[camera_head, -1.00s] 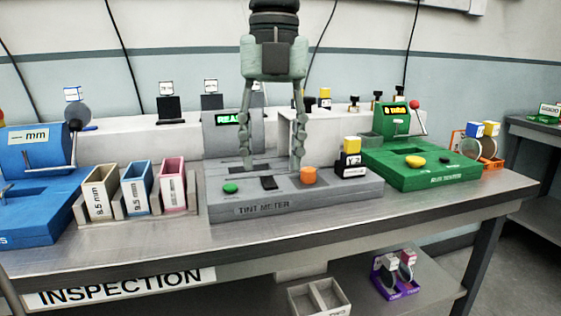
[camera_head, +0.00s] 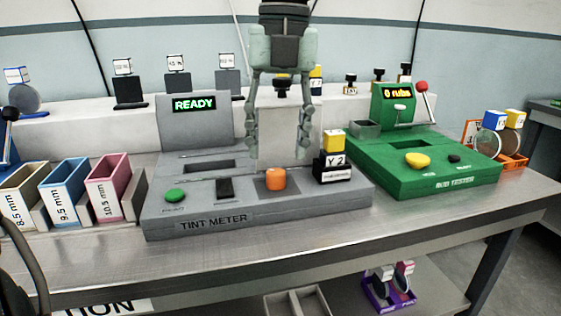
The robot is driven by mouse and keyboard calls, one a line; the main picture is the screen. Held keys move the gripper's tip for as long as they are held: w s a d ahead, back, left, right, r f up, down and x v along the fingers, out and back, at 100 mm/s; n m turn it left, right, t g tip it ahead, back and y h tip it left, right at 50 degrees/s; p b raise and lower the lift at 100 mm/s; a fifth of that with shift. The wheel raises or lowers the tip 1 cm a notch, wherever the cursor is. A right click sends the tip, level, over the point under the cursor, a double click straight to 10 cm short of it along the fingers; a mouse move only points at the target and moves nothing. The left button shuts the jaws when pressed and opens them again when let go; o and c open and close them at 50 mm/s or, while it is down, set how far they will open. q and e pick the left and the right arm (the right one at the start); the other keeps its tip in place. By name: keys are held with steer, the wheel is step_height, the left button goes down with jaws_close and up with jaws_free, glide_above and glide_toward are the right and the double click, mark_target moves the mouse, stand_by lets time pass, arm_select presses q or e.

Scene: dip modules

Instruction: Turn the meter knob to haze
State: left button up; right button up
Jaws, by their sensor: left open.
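The grey tint meter (camera_head: 300,207) stands on the bench, with a screen (camera_head: 195,104) reading READY. On its front are a green button (camera_head: 175,195), a black switch-like part (camera_head: 225,188) and an orange knob (camera_head: 275,179) on a square base. Any setting marks around the knob are too small to read. My left gripper (camera_head: 277,148) points down, open and empty. Its fingertips are apart in the picture just above the knob, one to each side; no contact shows. My right gripper is not in view.
A black block with a yellow cube (camera_head: 333,141) stands right beside the knob on the meter. The green rub tester (camera_head: 430,175) is to the right. Coloured bins (camera_head: 108,190) stand to the left. The bench's front strip (camera_head: 300,248) is clear.

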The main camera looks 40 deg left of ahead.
mark_target(277, 172)
arm_select(q)
steer(key=shift+a+f, duration=0.1)
steer(key=shift+f, duration=2.05)
jaws_close()
